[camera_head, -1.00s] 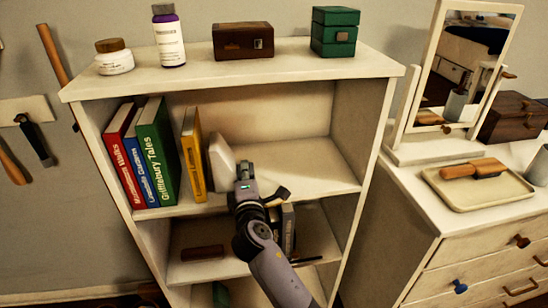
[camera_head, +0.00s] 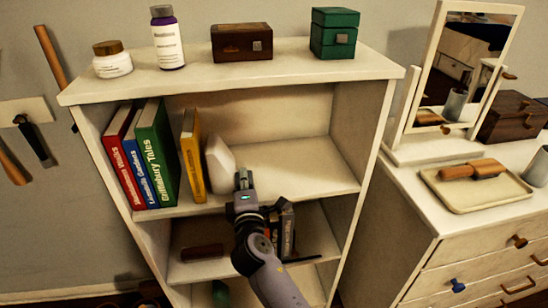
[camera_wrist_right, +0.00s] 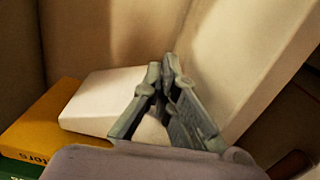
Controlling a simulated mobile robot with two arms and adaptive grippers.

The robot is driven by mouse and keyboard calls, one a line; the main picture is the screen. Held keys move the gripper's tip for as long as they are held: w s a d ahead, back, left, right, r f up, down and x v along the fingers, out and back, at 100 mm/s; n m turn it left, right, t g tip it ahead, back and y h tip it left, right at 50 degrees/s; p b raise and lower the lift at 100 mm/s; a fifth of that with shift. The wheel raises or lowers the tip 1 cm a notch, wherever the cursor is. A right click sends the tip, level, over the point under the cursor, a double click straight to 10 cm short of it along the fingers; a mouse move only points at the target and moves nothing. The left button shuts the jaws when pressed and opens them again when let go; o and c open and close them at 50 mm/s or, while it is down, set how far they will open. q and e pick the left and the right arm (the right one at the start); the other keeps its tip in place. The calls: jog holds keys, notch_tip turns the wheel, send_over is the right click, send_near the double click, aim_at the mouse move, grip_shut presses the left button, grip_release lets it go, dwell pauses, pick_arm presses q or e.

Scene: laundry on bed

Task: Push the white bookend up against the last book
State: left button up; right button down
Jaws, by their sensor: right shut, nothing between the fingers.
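The white bookend (camera_head: 219,165) stands on the upper shelf just right of the yellow book (camera_head: 194,155), the last in the row. It looks very close to that book; I cannot tell whether they touch. In the right wrist view the bookend (camera_wrist_right: 98,97) lies beside the yellow book (camera_wrist_right: 41,128). My right gripper (camera_head: 241,178) is shut and empty, at the bookend's right front side. In the wrist view its fingers (camera_wrist_right: 162,75) overlap the bookend's edge; contact is unclear. My left gripper is not in view.
A green book (camera_head: 157,150), a blue book and a red book lean at the left, with a gap before the yellow one. The upper shelf (camera_head: 300,170) is clear to the right. Dark books (camera_head: 287,232) stand on the shelf below.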

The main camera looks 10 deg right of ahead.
jog(key=s+a+p, duration=0.1)
jog(key=s+a, duration=0.1)
jog(key=s, duration=1)
jog(key=shift+s+a+r, duration=0.15)
jog(key=shift+a+r, duration=0.25)
